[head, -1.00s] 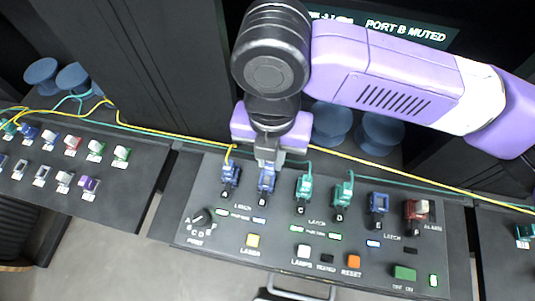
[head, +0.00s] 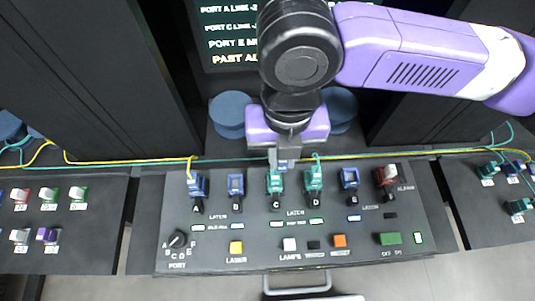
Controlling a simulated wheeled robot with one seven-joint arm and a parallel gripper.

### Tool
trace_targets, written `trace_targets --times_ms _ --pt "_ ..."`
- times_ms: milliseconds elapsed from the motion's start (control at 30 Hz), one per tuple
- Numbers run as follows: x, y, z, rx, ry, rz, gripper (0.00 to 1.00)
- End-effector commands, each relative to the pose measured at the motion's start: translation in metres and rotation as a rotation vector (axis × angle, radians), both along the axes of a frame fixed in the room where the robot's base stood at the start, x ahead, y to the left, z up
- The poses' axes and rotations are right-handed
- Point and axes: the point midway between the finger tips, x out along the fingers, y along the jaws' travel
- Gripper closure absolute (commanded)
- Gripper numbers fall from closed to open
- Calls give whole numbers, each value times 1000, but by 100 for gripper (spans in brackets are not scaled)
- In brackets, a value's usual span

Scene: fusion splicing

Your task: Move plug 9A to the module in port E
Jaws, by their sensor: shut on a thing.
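My gripper (head: 283,160) hangs pointing down over the back of the console, just behind the module in port C (head: 275,184). It is shut on a small blue plug (head: 283,167), mostly hidden by the fingers; I take it for plug 9A, but no label can be read. The blue module in port E (head: 349,179) stands to the right with no cable seen at it. The blue module in port B (head: 236,185), left of my gripper, also shows no cable.
Port A (head: 197,186) holds a blue module with a yellow cable. Port D (head: 314,179) has a green module with a teal cable. A red alarm module (head: 387,176) is right of E. Yellow and teal cables run behind the console (head: 300,262). A screen (head: 228,40) hangs behind.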

Motion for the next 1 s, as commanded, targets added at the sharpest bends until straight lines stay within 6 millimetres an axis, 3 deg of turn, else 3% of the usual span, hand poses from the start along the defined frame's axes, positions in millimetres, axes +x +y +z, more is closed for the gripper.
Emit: trace_targets --times_ms 1000 --pt "0 -93 -1 -1 0 -3 100"
